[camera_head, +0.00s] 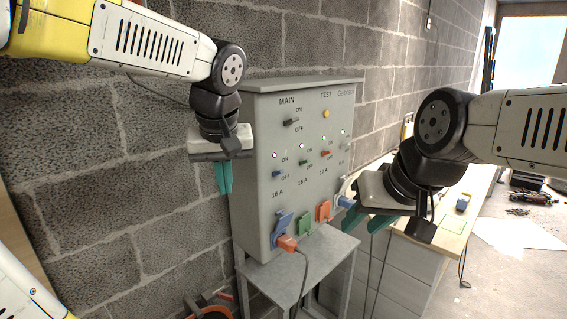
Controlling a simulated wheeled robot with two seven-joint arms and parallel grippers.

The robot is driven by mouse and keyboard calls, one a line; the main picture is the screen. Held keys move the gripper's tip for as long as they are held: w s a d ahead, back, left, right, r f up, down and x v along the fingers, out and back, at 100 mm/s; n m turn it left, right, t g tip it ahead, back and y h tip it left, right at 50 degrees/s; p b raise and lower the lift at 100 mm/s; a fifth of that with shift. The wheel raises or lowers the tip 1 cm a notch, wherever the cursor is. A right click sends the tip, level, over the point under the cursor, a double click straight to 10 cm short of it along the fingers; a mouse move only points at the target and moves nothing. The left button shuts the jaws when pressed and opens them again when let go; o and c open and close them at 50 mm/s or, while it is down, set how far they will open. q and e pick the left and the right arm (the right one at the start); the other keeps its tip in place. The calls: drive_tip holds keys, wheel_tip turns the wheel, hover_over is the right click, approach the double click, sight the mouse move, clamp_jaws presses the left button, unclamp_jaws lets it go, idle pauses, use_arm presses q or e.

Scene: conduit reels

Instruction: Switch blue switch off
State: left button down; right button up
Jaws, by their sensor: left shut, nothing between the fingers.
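The blue switch (278,173) is a small blue lever on the left of the front of a grey panel box (305,150). It sits below an ON label and above a 16 A label; I cannot tell whether it is up or down. My left gripper (224,178) is shut and empty, pointing down beside the box's left side, left of the blue switch and apart from it.
A black MAIN switch (291,122), a green switch (303,161) and an orange switch (326,153) are on the panel. Blue (282,226), green (305,224) and orange (324,210) sockets line its bottom. An orange plug (288,243) trails a cable. A brick wall (110,150) stands behind.

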use_arm(q)
drive_tip(key=w+d+r+n+y, duration=0.2)
drive_tip(key=w+d+n+y, duration=0.15)
drive_tip(key=w+d, duration=0.55)
drive_tip(key=n+t+y, duration=0.3)
approach(279, 172)
wheel_tip(279, 172, up, 4)
drive_tip(key=d, duration=0.1)
drive_tip(key=shift+f+h, duration=0.25)
drive_tip(key=x, duration=1)
drive_tip(key=shift+s, duration=0.1)
drive_tip(key=shift+f, duration=0.1)
